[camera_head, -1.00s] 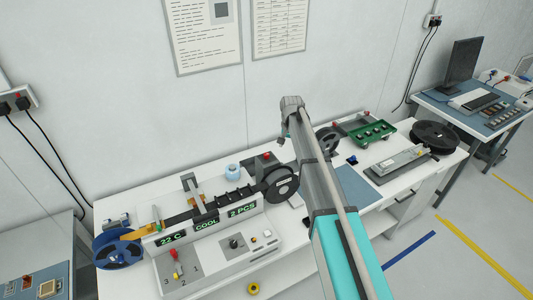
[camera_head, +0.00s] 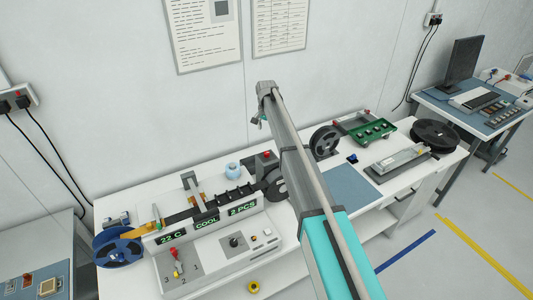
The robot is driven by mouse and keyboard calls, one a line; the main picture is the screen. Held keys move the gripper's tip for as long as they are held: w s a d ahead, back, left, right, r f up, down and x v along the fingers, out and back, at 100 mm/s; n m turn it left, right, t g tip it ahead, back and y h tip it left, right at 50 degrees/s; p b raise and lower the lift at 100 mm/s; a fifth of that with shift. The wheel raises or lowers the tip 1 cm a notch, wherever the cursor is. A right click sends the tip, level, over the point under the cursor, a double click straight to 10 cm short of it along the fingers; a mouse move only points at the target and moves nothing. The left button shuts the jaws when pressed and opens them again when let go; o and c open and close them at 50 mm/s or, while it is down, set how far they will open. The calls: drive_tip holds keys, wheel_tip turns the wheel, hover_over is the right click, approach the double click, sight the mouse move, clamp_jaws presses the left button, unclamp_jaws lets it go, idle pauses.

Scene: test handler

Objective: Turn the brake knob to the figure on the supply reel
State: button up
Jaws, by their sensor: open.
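A blue reel (camera_head: 118,250) stands at the left end of the test handler (camera_head: 215,255); any figure on it is too small to read. A red-tipped knob (camera_head: 176,263) sits on a grey plate marked 3, 2 and 1. I cannot tell for certain which is the brake knob. A dark reel (camera_head: 273,178) at the handler's right end is partly behind my arm. My gripper (camera_head: 257,122) shows small at the far end of my arm, open and empty, apart from both knobs.
A light blue roll (camera_head: 232,170) stands behind the handler. To the right are a blue mat (camera_head: 355,187), a green tray (camera_head: 370,130) and a black reel (camera_head: 435,135). My arm crosses the table's middle.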

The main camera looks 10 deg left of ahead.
sight(267, 152)
drive_tip(key=shift+f, duration=0.15)
wheel_tip(267, 152, down, 13)
drive_tip(key=b, duration=1.3)
drive_tip(key=shift+f+b, duration=0.2)
drive_tip(key=shift+b, duration=0.15)
clamp_jaws()
idle(0.3)
